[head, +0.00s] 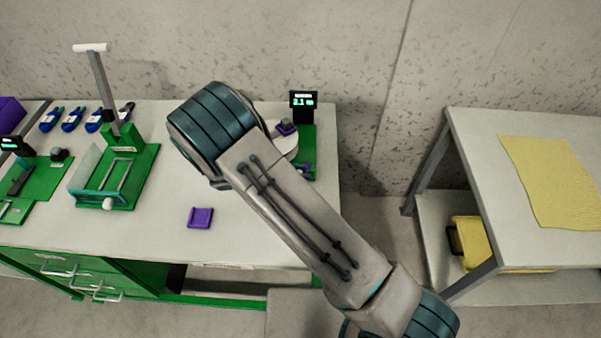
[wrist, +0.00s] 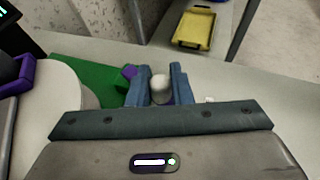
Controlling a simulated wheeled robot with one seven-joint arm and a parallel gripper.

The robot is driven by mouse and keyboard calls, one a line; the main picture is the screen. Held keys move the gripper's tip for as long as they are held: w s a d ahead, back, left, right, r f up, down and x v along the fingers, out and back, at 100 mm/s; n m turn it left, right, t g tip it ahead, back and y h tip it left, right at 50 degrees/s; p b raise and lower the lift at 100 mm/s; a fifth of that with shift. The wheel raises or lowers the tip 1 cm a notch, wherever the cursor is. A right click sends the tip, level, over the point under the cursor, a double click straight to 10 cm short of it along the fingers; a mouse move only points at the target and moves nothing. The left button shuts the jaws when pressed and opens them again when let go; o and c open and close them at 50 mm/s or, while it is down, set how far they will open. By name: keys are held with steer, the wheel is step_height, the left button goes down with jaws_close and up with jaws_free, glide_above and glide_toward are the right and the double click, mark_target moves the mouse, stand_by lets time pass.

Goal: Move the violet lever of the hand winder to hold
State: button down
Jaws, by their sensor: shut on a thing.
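The hand winder stands at the right end of the bench, with a green base (head: 308,140), a pale round drum (wrist: 65,90) and a small black display (head: 303,100). In the wrist view, my gripper (wrist: 160,85) has its two blue fingers closed on either side of a pale rounded knob (wrist: 159,88). A bit of the violet lever (wrist: 129,72) shows just beside the left finger; its join to the knob is hidden. In the head view the violet lever (head: 304,168) shows partly past my arm, which hides my gripper. I cannot read any lever position mark.
A violet bracket (wrist: 22,76) sits on the drum. A violet tray (head: 200,217) lies on the bench (head: 150,235). A green frame with a tall post (head: 102,85) and blue tools (head: 72,119) stand left. A side table with a yellow cloth (head: 550,180) is at right, beyond a gap.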

steer(key=shift+r, duration=0.1)
steer(key=c, duration=1.3)
jaws_free()
steer(key=shift+s+a, duration=0.1)
steer(key=shift+a, duration=0.35)
steer(key=b+v, duration=0.2)
steer(key=v, duration=1.1)
steer(key=shift+d+r, duration=0.1)
steer(key=shift+r, duration=0.05)
